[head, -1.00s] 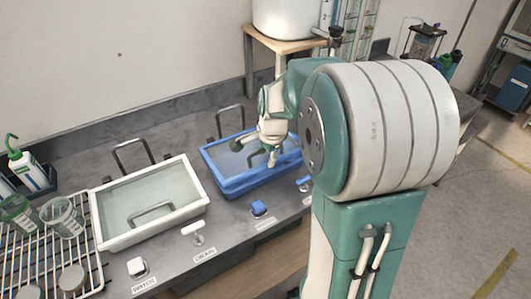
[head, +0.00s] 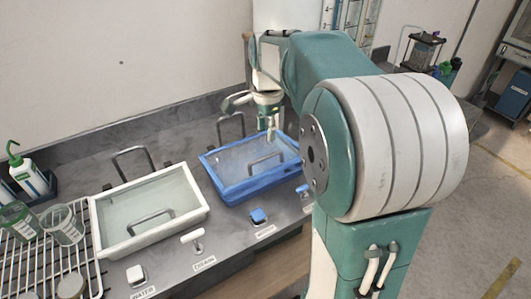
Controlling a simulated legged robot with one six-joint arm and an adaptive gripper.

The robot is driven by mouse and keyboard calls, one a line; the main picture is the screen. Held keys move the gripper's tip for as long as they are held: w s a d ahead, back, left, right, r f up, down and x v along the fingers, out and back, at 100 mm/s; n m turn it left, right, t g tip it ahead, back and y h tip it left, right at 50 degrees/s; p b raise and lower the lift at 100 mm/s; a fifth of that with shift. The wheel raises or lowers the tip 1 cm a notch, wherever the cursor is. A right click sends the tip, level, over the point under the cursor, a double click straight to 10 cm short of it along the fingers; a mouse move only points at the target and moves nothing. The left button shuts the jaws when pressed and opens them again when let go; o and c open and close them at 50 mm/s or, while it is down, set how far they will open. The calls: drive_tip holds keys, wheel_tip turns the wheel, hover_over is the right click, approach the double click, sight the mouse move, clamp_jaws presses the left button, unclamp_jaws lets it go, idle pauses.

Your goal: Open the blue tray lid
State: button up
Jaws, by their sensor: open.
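The blue tray (head: 222,187) sits in the counter right of the white tray. A greyish panel, apparently its lid (head: 235,168), lies within the blue rim and looks shut, with a dark U-shaped handle (head: 264,161) on it. My gripper (head: 253,118) is open and empty, raised above the back part of the blue tray and apart from the handle. Another dark U-shaped bar (head: 219,130) stands behind the blue tray, partly near my gripper in the picture.
The white tray (head: 103,225) with a similar handle stands to the left. A blue switch (head: 259,216) and white switches line the counter front. A wire rack (head: 28,245) with beakers and a bottle (head: 28,172) are at far left. A white container (head: 280,15) stands behind my arm.

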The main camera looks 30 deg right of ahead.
drive_tip(key=f, duration=0.8)
drive_tip(key=shift+w+f, duration=0.2)
drive_tip(key=shift+f, duration=0.05)
clamp_jaws()
